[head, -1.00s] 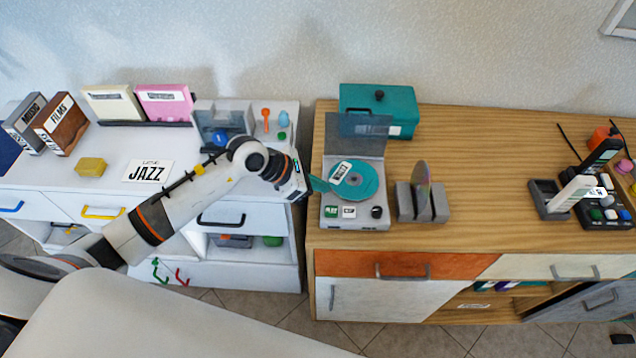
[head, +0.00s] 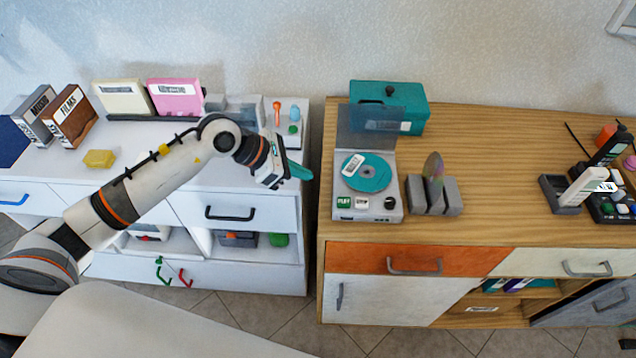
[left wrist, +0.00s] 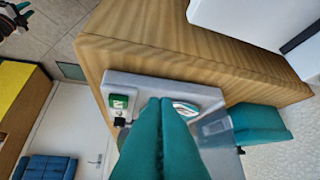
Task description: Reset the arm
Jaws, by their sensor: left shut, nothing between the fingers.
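My left gripper (head: 299,172) has teal fingers and is shut and empty. In the head view it hangs in front of the white cabinet's right end, left of the disc player and apart from it. In the left wrist view its closed fingers (left wrist: 163,110) reach up the middle and cover part of the player. The grey disc player (head: 369,203) stands with its lid up on the wooden cabinet, and a teal disc (head: 366,178) with a white label lies in it. My right gripper is not in view.
The white cabinet (head: 60,168) holds upright cases and a yellow block (head: 99,159). On the wooden cabinet (head: 500,160) stand a teal box (head: 410,97), a grey rack (head: 445,195) with a disc, and a dark button panel (head: 610,207). A gap separates the two cabinets.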

